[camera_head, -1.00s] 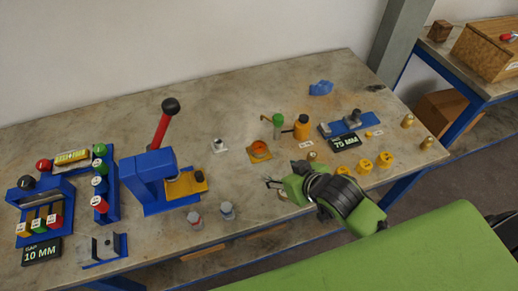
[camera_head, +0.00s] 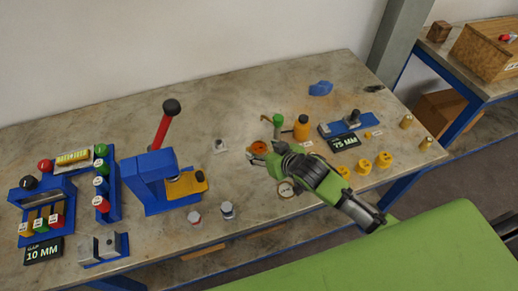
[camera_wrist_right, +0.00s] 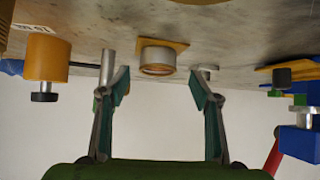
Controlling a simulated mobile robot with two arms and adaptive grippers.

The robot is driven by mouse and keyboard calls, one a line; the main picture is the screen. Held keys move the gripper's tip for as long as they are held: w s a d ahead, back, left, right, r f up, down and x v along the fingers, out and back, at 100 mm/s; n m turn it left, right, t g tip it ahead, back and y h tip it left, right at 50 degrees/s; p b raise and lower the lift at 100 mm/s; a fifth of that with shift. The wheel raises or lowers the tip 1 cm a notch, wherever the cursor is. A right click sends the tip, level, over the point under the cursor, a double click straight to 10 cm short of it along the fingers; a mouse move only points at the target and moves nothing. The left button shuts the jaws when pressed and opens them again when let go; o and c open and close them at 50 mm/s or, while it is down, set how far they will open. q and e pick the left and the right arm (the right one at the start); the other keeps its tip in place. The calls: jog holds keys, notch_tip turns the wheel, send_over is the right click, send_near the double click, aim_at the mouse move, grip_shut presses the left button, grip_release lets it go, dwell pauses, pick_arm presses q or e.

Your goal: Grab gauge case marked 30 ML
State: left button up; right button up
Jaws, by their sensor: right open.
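My right gripper (camera_head: 257,152) is open over the work table, at the square yellow plate with a round orange-topped case (camera_head: 260,147). In the right wrist view the gripper's two fingers (camera_wrist_right: 160,85) stand apart, and a short metal cylinder with an orange-tinted end (camera_wrist_right: 157,60) on a yellow plate lies between and beyond them. Nothing is between the fingertips. A round white-faced dial with a brass rim (camera_head: 286,189) lies below my right wrist. I cannot read a 30 ML mark on any case. My left gripper is not in view.
Green-capped (camera_head: 278,121) and orange (camera_head: 301,128) containers stand just behind the gripper. A blue press with a red lever (camera_head: 152,180) stands left. Several yellow knobs (camera_head: 364,167) and a 75 MM display (camera_head: 344,142) lie right.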

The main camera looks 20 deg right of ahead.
aim_at(259, 148)
jog(key=shift+p+x, duration=0.35)
jog(key=shift+x, duration=2.05)
jog(key=shift+d, duration=0.15)
jog(key=shift+r, duration=0.1)
jog(key=c, duration=1.4)
